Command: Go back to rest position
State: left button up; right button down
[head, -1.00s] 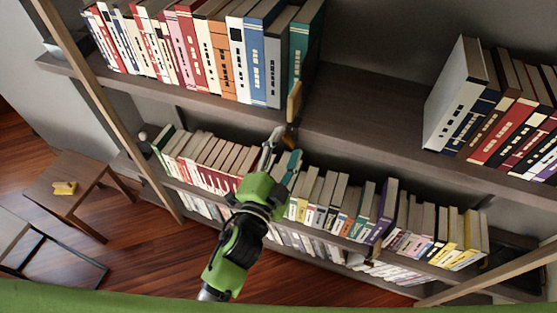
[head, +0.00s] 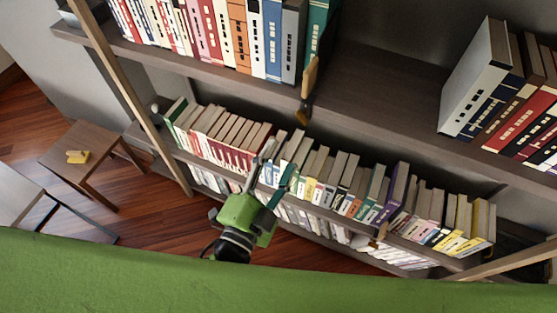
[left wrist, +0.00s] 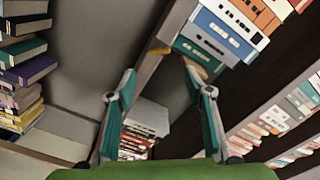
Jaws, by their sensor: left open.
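My left gripper (head: 270,175) is in front of the lower book row in the head view. It is green with grey and teal fingers. Its fingers are spread apart with nothing between them, as the left wrist view (left wrist: 160,95) also shows. It appears apart from the books and shelves. My right gripper is not in view.
The upper shelf (head: 370,95) holds books at left, books (head: 510,90) at right and a bare stretch between. A wooden bookend (head: 308,82) stands beside the teal book (head: 317,28). A lower book row (head: 320,175) runs below. A small table (head: 85,150) with a yellow object (head: 78,157) stands left.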

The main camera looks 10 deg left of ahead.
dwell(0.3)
pick_arm(q)
jog(key=s+a+f+n+g+y+b, duration=0.1)
jog(key=s+a+f+n+g, duration=0.15)
jog(key=f, duration=1.05)
jog(key=s+a+f+n+g+y+b, duration=0.1)
jog(key=s+f+g, duration=0.15)
jog(key=f, duration=1.05)
jog(key=s+a+f+n+g+y+b, duration=0.1)
jog(key=s+f+n+g, duration=0.15)
jog(key=f, duration=0.95)
jog(key=s+a+f+n+g+y, duration=0.1)
jog(key=s+a+f+n+g, duration=0.1)
jog(key=s+a+f, duration=0.3)
jog(key=s+a+f+n+g+b, duration=0.1)
jog(key=s+a+f, duration=0.4)
jog(key=s+f, duration=0.6)
jog(key=s+a+f+n+g+y+b, duration=0.1)
jog(key=s+a+f+n+g, duration=0.2)
jog(key=s+a+f+g, duration=0.2)
jog(key=s+f, duration=0.3)
jog(key=s, duration=0.1)
jog(key=shift+s+f+g+y, duration=0.15)
jog(key=shift+s+g+y, duration=0.15)
jog(key=shift+s+g, duration=0.05)
jog(key=shift+w+a, duration=0.1)
jog(key=shift+a, duration=0.05)
